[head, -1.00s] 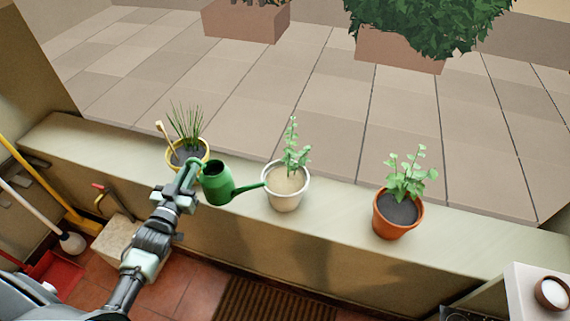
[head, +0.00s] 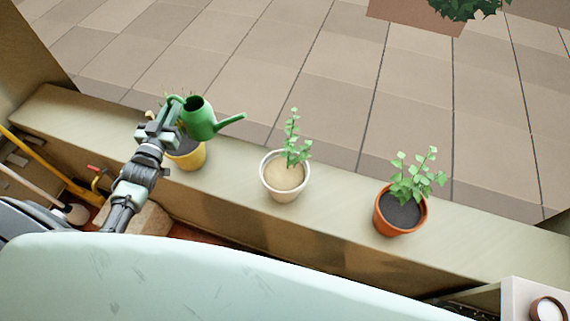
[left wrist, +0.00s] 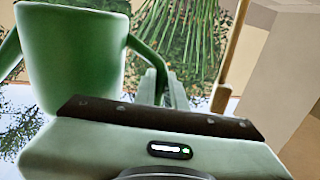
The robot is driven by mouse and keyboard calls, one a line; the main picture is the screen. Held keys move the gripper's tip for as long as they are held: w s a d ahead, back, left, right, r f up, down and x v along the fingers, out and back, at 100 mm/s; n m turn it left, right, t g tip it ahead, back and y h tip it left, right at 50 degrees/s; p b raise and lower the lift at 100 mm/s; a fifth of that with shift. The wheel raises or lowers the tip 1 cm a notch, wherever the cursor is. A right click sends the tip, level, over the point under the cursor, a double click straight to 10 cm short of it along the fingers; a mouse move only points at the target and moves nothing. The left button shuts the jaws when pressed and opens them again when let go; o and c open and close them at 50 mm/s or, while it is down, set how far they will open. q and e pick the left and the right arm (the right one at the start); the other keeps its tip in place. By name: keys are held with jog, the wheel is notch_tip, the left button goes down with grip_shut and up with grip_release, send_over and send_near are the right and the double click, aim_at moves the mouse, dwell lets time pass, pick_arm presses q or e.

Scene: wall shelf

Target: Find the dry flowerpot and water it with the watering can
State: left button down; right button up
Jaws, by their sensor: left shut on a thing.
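My left gripper (head: 170,118) is shut on the handle of the green watering can (head: 201,120), which also fills the left of the left wrist view (left wrist: 70,60). The can is held over the ledge, beside and partly in front of the yellow pot (head: 190,159). Its spout points right, apart from the white pot (head: 284,188). The white pot holds pale, sandy-looking soil and a green plant. The orange pot (head: 399,222), further right, has dark soil and a leafy plant. The yellow pot's visible soil is dark; its grassy plant is mostly hidden. My right gripper is out of view.
The pots stand in a row on a pale ledge (head: 340,210), with bare room between them. A red-handled tap (head: 97,172) is below the ledge at left. A small bowl (head: 548,309) sits on a pale surface at lower right. Tiled ground lies beyond.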

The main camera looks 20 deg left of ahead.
aim_at(180, 117)
pick_arm(q)
jog(key=shift+r, duration=0.1)
jog(key=shift+d+f+m+b, duration=0.3)
jog(key=shift+f+m+b, duration=0.15)
jog(key=shift+b, duration=0.25)
jog(key=shift+d+f+m+t+b, duration=0.3)
jog(key=shift+d+f+m+b, duration=0.35)
jog(key=shift+b, duration=0.55)
jog(key=shift+a+f, duration=0.1)
jog(key=shift+f, duration=0.05)
jog(key=shift+s+f+m+b, duration=0.1)
jog(key=shift+f+m+b, duration=0.15)
jog(key=shift+m+b, duration=0.2)
jog(key=shift+d+f+b, duration=0.35)
jog(key=shift+f+b, duration=0.05)
jog(key=shift+b, duration=0.15)
jog(key=shift+d+f+m, duration=0.1)
jog(key=shift+f+m, duration=0.05)
jog(key=shift+m, duration=0.1)
jog(key=shift+d+f+b, duration=0.15)
jog(key=shift+f+b, duration=0.15)
jog(key=shift+b, duration=0.3)
jog(key=shift+d+f, duration=0.1)
jog(key=shift+f, duration=0.05)
